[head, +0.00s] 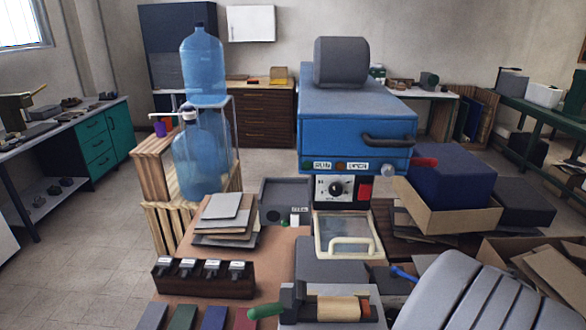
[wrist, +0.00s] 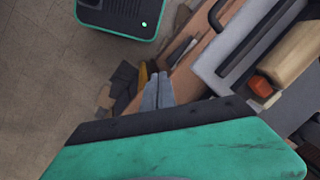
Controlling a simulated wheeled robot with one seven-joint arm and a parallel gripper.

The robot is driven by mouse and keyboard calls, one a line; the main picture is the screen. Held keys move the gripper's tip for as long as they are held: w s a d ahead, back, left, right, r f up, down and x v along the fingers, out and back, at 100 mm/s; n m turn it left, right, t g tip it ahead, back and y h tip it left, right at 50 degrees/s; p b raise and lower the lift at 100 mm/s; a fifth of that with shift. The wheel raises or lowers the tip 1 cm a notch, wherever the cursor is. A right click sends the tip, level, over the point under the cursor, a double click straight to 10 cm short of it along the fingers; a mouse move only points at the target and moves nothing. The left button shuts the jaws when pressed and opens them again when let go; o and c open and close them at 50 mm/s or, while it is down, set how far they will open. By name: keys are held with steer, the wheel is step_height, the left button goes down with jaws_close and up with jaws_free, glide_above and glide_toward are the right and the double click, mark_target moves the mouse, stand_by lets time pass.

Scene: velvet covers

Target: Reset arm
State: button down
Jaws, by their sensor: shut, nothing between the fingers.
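My gripper (wrist: 157,82) shows in the wrist view as two grey fingers side by side. It is shut and empty. The fingers point down past the edge of the brown workbench, which also shows in the head view (head: 118,314). They touch nothing that I can make out. I cannot pick out the gripper in the head view.
A blue press (head: 352,120) stands at the bench's back. A brush holder (head: 204,278), stacked grey sheets (head: 222,218) and a wooden roller (head: 338,308) are on the bench. Water bottles (head: 203,155) stand left. A blue block (head: 450,175) sits in a carton right. Floor is clear at left.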

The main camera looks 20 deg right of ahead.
steer(key=w+a+r+n+t, duration=0.1)
steer(key=w+a+r+n, duration=0.3)
steer(key=a, duration=0.5)
steer(key=w+a+r+n+t+h, duration=0.1)
steer(key=w+a+r+n, duration=0.3)
steer(key=a, duration=0.5)
steer(key=w+a+r+n, duration=0.4)
steer(key=w+a, duration=0.2)
steer(key=a, duration=0.4)
steer(key=shift+w+t+h, duration=0.15)
steer(key=shift+t+h, duration=0.15)
steer(key=shift+t, duration=0.1)
steer(key=shift+a, duration=0.15)
